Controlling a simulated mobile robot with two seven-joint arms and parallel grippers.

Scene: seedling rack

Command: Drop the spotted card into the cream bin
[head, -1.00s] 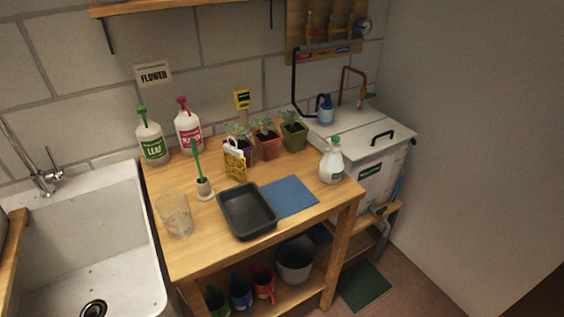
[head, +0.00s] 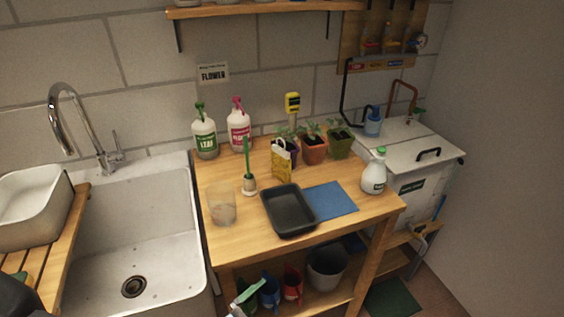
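The spotted card is a small yellow card with dark specks and a pale looped top (head: 282,160). It stands upright on the wooden bench, in front of the potted seedlings and behind the black tray. No bin that I can clearly call cream is in view. A pale off-white tub (head: 32,222) sits on the slatted board at the far left, and a large whitish lidded box (head: 412,190) stands right of the bench. I cannot tell whether either is the cream bin.
The wooden bench (head: 240,232) holds a black tray (head: 290,222), blue mat (head: 332,201), clear beaker (head: 222,207), green-handled brush (head: 248,175), several bottles and pots. A white sink (head: 165,262) is at its left. A grey bucket (head: 327,268) and mugs are on the lower shelf.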

